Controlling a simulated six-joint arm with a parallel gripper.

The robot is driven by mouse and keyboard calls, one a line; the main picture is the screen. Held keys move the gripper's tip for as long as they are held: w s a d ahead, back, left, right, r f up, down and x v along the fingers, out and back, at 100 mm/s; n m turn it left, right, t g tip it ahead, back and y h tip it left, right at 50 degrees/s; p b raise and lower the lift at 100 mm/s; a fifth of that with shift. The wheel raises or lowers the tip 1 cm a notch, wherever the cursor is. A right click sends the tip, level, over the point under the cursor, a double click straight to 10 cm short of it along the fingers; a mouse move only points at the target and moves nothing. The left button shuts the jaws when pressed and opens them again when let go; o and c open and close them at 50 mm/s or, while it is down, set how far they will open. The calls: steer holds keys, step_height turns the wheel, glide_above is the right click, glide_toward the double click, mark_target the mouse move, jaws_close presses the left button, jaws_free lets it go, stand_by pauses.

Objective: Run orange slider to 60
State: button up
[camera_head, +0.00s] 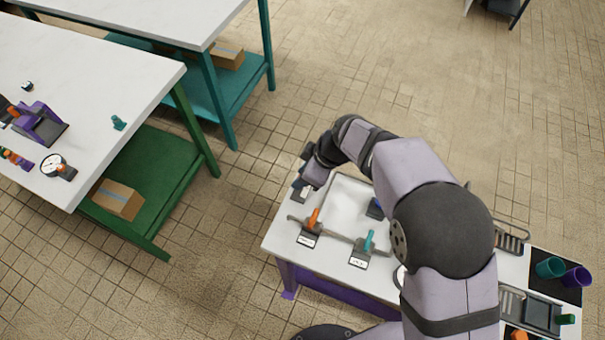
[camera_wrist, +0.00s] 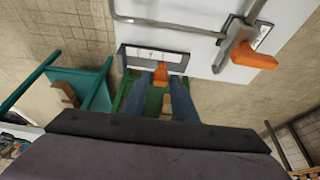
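The orange slider (camera_wrist: 161,70) sits on a grey-framed unit with a white scale plate (camera_wrist: 150,55) in the wrist view. The scale's marks are too small to read. My gripper (camera_wrist: 163,80) has two blue-grey fingers apart, one on each side of the orange slider's knob. I cannot tell whether either finger touches it. In the head view my gripper (camera_head: 302,183) is at the white table's left edge, over the slider unit (camera_head: 301,194), and the orange knob is hidden there.
An orange-handled valve (camera_head: 313,218) and a teal-handled valve (camera_head: 369,240) stand on the pipe near the slider unit. The orange valve handle (camera_wrist: 254,57) also shows in the wrist view. Teal and purple cups (camera_head: 550,267) stand at the right. Open floor lies left of the table.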

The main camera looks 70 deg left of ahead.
steer(key=b+v, duration=0.2)
steer(key=v, duration=0.5)
steer(key=shift+r, duration=0.15)
stand_by(0.3)
steer(key=w+d+r+m+t+y, duration=0.1)
steer(key=w+d+r+m+t, duration=0.15)
steer(key=w+m, duration=0.6)
steer(key=w+d+r+m+t+y, duration=0.15)
steer(key=w+d+m, duration=0.3)
steer(key=w, duration=0.65)
steer(key=w+d+r+m+t, duration=0.3)
steer(key=w+d+m, duration=0.6)
steer(key=w+d, duration=0.15)
steer(key=w+d+f+m+h, duration=0.1)
steer(key=w+d+m, duration=0.15)
steer(key=d, duration=0.55)
steer(key=s+d+f+m+g+h, duration=0.1)
steer(key=s+d+f+g+h, duration=0.1)
steer(key=s+d, duration=0.6)
steer(key=s+d+f+m+g+h, duration=0.1)
steer(key=s+d+f, duration=0.3)
steer(key=d, duration=1.5)
steer(key=s+h, duration=0.1)
steer(key=s, duration=0.3)
steer(key=shift+s+d+g+h, duration=0.3)
steer(key=shift+d+g+h, duration=0.05)
steer(key=shift+g, duration=0.05)
steer(key=shift+m, duration=0.25)
